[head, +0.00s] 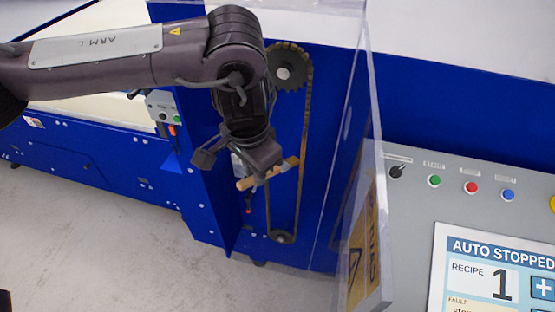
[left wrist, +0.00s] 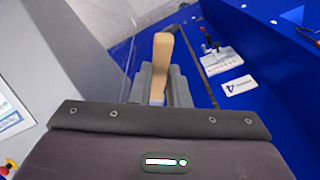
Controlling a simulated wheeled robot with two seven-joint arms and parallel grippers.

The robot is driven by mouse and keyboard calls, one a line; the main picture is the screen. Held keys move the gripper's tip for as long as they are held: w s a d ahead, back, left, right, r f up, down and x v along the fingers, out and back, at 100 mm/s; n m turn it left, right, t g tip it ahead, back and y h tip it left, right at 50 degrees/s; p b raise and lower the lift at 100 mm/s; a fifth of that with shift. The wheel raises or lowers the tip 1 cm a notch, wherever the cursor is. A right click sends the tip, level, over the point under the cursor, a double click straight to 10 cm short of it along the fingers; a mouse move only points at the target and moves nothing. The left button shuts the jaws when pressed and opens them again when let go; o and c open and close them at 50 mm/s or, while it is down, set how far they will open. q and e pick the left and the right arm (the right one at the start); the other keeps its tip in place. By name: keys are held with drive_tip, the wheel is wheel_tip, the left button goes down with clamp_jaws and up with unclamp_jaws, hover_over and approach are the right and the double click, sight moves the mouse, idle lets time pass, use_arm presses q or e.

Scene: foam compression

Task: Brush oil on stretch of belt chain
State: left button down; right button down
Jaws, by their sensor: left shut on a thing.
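My left gripper (head: 262,168) is shut on a brush with a pale wooden handle (head: 245,183). The handle crosses the jaws, and its right end overlaps the chain's right run in the head view. The bristles cannot be made out. In the left wrist view the handle (left wrist: 162,62) stands up between the grey fingers (left wrist: 153,84). The belt chain (head: 305,125) is a brownish loop around a large dark upper sprocket (head: 285,73) and a small lower sprocket (head: 283,238). My gripper and wrist hide part of its left run. Contact between brush and chain cannot be told. My right gripper is out of view.
A clear guard panel (head: 366,130) with a yellow warning label (head: 362,245) stands just right of the chain. Beyond it is a grey control panel (head: 425,215) with buttons and an "AUTO STOPPED" screen (head: 495,280). Blue machine walls lie left of the chain. Grey floor (head: 95,220) is open at lower left.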

sight(293, 161)
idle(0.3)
use_arm(q)
drive_tip(key=w+d, duration=0.1)
drive_tip(key=w, duration=0.6)
drive_tip(key=shift+w+d, duration=0.15)
drive_tip(key=shift+d, duration=0.1)
drive_tip(key=shift+w+d, duration=0.1)
drive_tip(key=shift+w, duration=0.4)
idle(0.7)
drive_tip(key=shift+f, duration=0.1)
